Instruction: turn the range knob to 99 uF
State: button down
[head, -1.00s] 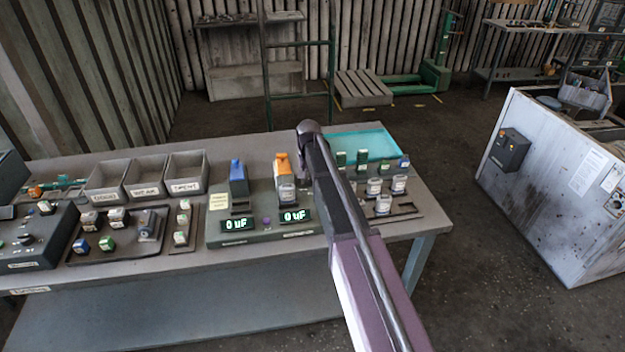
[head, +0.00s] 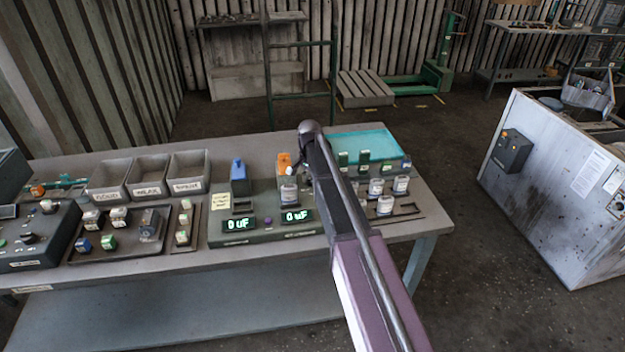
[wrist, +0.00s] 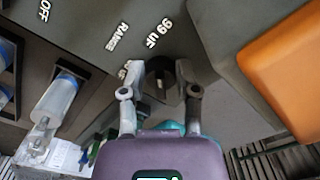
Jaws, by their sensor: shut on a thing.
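The range knob (wrist: 160,68) is a small dark round knob on the grey panel, beside the "RANGE" and "99 UF" lettering. My gripper (wrist: 158,76) has one finger on each side of the knob and is shut on it. A pale mark shows on the knob, but I cannot tell for certain which label it points to. In the head view the tester (head: 268,235) stands on the bench with two green displays (head: 239,224), both appearing to read 0 uF. My arm hides the knob there.
An orange block (wrist: 285,70) stands close to the right of my gripper. Clear cylinders (wrist: 60,98) are at left. In the head view, several bins (head: 146,178), a teal tray (head: 370,146) and small capacitors (head: 376,187) crowd the bench (head: 230,265).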

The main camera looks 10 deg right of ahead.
jog(key=shift+w+d, duration=0.15)
jog(key=shift+w, duration=0.05)
jog(key=shift+c, duration=1.7)
grip_release()
jog(key=shift+s, duration=0.1)
